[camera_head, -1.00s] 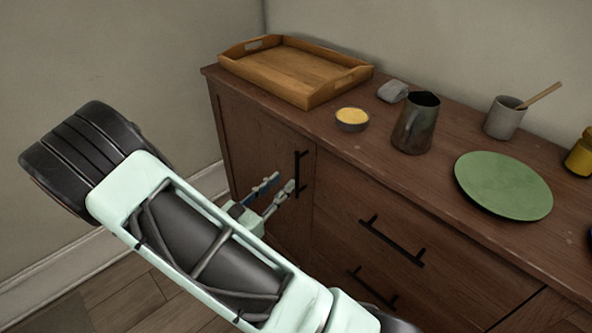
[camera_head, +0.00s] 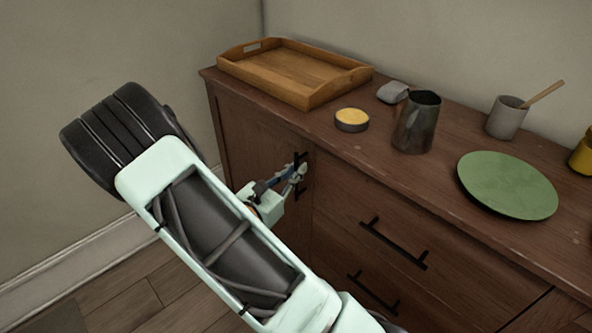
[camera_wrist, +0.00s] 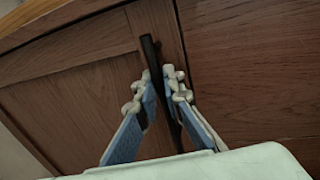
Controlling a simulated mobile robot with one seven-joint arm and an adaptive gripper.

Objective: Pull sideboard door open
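The sideboard (camera_head: 465,255) is dark brown wood. Its left door (camera_head: 245,140) looks closed, flush with the front, and carries a vertical black bar handle (camera_head: 297,190) near its right edge. In the wrist view the handle (camera_wrist: 151,55) runs between the two fingers of my gripper (camera_wrist: 160,84). The fingers are apart, one on each side of the bar, and the left fingertip is very close to it; I cannot tell whether it touches. In the head view my gripper (camera_head: 294,172) is at the handle and partly covers it.
On the sideboard top stand a wooden tray (camera_head: 335,87), a small yellow-filled bowl (camera_head: 351,120), a grey stone-like object (camera_head: 392,91), a metal pitcher (camera_head: 413,128), a grey cup (camera_head: 505,121) and a green plate (camera_head: 507,185). Drawer handles (camera_head: 393,244) jut out right of the door.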

